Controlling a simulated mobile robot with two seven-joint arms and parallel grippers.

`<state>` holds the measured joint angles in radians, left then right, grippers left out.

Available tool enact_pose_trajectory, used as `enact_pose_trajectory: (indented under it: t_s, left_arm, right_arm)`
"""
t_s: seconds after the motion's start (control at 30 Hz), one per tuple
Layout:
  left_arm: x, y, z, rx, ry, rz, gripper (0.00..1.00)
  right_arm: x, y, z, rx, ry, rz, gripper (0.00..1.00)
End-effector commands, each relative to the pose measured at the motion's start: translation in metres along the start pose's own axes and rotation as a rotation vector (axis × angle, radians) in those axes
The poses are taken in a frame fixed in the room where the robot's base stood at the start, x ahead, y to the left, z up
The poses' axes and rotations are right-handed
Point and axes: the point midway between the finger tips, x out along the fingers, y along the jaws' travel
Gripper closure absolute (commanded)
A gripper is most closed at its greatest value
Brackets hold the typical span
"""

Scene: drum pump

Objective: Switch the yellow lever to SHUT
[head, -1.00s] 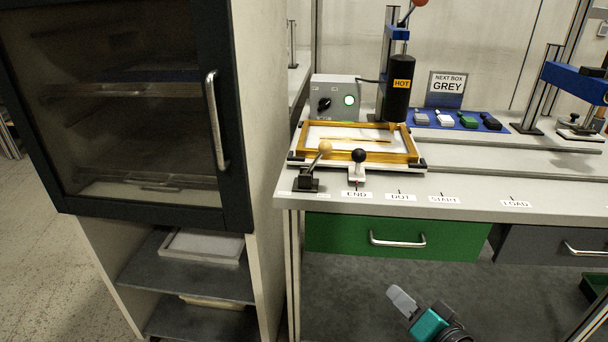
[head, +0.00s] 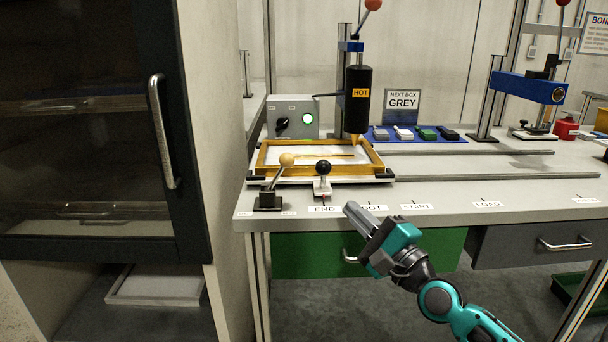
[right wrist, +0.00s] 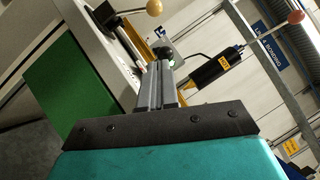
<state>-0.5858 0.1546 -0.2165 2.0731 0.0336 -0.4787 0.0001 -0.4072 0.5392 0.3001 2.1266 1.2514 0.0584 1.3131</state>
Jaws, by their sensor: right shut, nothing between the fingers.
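The yellow lever has a pale yellow ball (head: 287,160) on a rod rising from a dark base (head: 268,200) at the bench's front left corner. The rod tilts to the right. Small labels flank the base, too small to read. In the right wrist view the yellow ball (right wrist: 154,7) is at the top, beyond the fingers. My right gripper (head: 352,210) is shut and empty, in front of the bench edge, right of the lever and apart from it. It also shows in the right wrist view (right wrist: 158,68). My left gripper is not in view.
A black-knobbed lever (head: 323,167) stands just right of the yellow one, by the END label (head: 325,209). Behind are a gold frame (head: 375,158) and a black cylinder marked HOT (head: 358,110). A dark cabinet (head: 190,130) stands at left. The green drawer (head: 310,262) is shut.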

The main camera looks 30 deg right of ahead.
Motion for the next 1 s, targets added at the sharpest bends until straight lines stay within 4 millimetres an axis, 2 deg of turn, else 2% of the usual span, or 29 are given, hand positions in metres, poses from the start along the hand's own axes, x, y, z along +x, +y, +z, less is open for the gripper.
enact_pose_trajectory:
  t_s: [0.27,0.77,1.0]
  left_arm:
    - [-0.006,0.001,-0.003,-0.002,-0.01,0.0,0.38]
    - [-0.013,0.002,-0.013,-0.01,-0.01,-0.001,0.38]
    - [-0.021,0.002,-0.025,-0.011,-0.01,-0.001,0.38]
  right_arm:
    - [0.023,-0.003,0.001,0.002,0.001,-0.004,1.0]
    - [0.101,-0.001,0.001,-0.001,0.0,-0.001,1.0]
    - [0.122,-0.001,0.022,0.002,0.001,-0.001,1.0]
